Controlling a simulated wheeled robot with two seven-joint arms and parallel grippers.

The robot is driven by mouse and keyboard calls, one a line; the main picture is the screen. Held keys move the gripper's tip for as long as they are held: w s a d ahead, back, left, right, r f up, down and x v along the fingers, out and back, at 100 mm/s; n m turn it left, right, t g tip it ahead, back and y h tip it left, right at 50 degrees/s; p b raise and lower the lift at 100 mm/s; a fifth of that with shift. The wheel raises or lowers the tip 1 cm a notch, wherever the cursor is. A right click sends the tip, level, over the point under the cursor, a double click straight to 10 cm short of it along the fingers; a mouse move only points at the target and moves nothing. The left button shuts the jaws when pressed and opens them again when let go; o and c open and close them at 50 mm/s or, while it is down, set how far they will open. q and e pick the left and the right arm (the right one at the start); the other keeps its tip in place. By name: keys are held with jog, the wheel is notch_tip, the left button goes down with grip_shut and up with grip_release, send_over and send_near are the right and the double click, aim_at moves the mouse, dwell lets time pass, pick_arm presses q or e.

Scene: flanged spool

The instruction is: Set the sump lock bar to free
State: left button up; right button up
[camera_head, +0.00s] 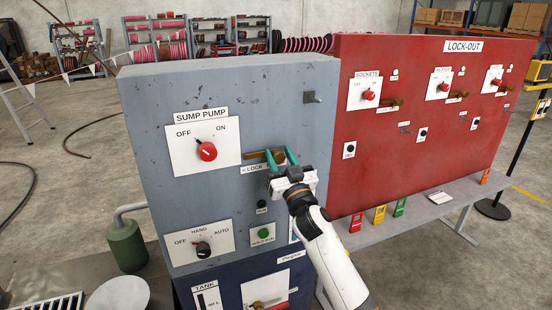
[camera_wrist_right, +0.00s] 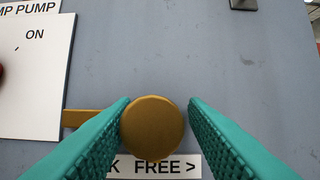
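The sump lock bar (camera_head: 255,155) is a short brass bar on the grey sump pump panel, above a label (camera_head: 256,169) with arrows for LOCK to the left and FREE to the right. In the right wrist view the bar (camera_wrist_right: 83,118) runs left from a round brass knob (camera_wrist_right: 152,128). My right gripper (camera_head: 281,155) has its teal fingers open on either side of the knob. The left finger is very close to it; a small gap shows at the right finger. Contact on the left cannot be told. My left gripper is not in view.
A red rotary sump pump switch (camera_head: 207,151) is left of the bar. A metal peg (camera_head: 312,97) sticks out above right. A green button (camera_head: 263,234) is below. The red lock-out cabinet (camera_head: 430,140) stands close at the right, behind a bench with coloured tags.

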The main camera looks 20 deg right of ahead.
jog(key=shift+o, duration=1)
jog(key=shift+d, duration=0.2)
jog(key=shift+a, duration=0.15)
jog(key=shift+s+f, duration=0.1)
jog(key=shift+s, duration=0.1)
jog(key=b+v, duration=0.4)
jog(key=v, duration=0.7)
jog(key=shift+s, duration=0.3)
jog(key=shift+f, duration=0.2)
